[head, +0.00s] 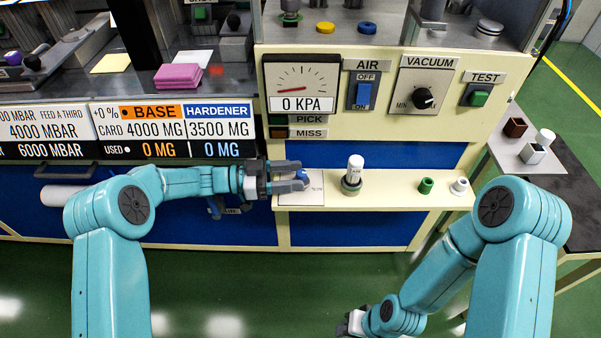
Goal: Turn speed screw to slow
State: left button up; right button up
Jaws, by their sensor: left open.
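My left gripper (298,176) reaches in from the left over the cream shelf (393,197). Its dark jaws are open, with a small blue part (303,173) at their tips. I cannot tell whether the jaws touch this part. It sits above a white label card (313,192) whose print is too small to read. No part is clearly marked as the speed screw, and no slow mark can be read. My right gripper (352,324) is low at the bottom edge, away from the shelf and partly hidden, so its jaws cannot be made out.
A white-topped cylinder (354,172) stands upright right of the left gripper. A green cap (426,185) and a white cap (460,186) sit farther right. Above are a gauge (302,84) reading 0 KPA, an air switch (364,94) and a vacuum knob (423,98).

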pick_arm(q)
jog(key=s+a+p, duration=0.1)
jog(key=a, duration=1.2)
jog(key=shift+a, duration=0.35)
jog(key=shift+s, duration=0.15)
